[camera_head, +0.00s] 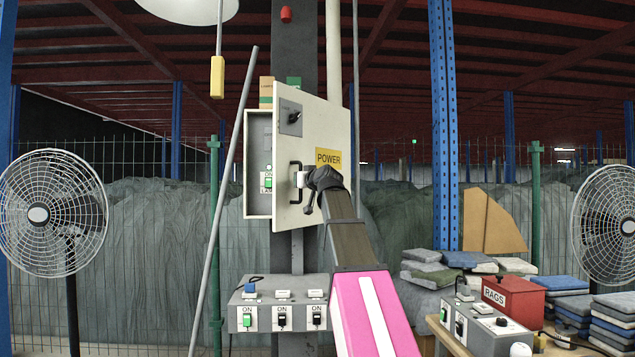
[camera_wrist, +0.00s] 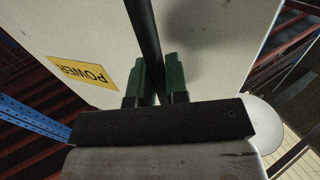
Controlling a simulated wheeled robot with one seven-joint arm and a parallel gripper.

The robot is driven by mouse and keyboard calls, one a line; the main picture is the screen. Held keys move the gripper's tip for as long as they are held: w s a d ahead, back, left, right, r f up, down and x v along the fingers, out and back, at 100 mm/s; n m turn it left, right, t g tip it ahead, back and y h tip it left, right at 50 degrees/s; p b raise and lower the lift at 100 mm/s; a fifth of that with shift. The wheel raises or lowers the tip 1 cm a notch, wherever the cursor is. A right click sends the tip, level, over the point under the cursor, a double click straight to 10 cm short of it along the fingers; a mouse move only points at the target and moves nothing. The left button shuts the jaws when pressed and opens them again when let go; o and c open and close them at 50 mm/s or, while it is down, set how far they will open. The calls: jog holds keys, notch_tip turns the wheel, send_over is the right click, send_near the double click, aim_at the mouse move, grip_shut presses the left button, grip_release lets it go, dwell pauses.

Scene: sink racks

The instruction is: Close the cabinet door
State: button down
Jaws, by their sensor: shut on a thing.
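The cabinet (camera_head: 258,165) is a grey box on a dark post, with a switch and label inside. Its pale door (camera_head: 326,122) stands partly open, swung out to the right, and carries a yellow POWER sign and a black handle (camera_head: 295,181). My gripper (camera_head: 306,181) is at the handle on the door's front. In the wrist view the two green fingers of my gripper (camera_wrist: 158,85) are shut on the dark handle bar (camera_wrist: 145,45), with the door face (camera_wrist: 205,40) behind. The fingertips are small and partly hidden in the head view.
A grey switch box (camera_head: 280,305) is below the cabinet. A slanted grey pole (camera_head: 222,200) leans to its left, and a yellow pendant (camera_head: 217,77) hangs above left. Fans stand at both sides. A bench with a red RAGS box (camera_head: 513,295) is at the lower right.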

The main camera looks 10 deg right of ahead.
jog(key=w+a, duration=0.5)
jog(key=w, duration=0.3)
jog(key=w+a, duration=0.6)
jog(key=w, duration=0.2)
jog(key=w+a+m+h, duration=0.2)
jog(key=w+m+h, duration=0.1)
jog(key=w, duration=1.5)
jog(key=shift+w+t+h, duration=0.25)
jog(key=shift+t+h, duration=0.15)
jog(key=shift+h, duration=0.4)
jog(key=shift+w+r, duration=0.1)
jog(key=c, duration=1.1)
grip_release()
jog(key=shift+w, duration=0.1)
jog(key=shift+c, duration=0.2)
jog(key=shift+s, duration=0.25)
jog(key=s, duration=1)
jog(key=shift+s+d, duration=0.25)
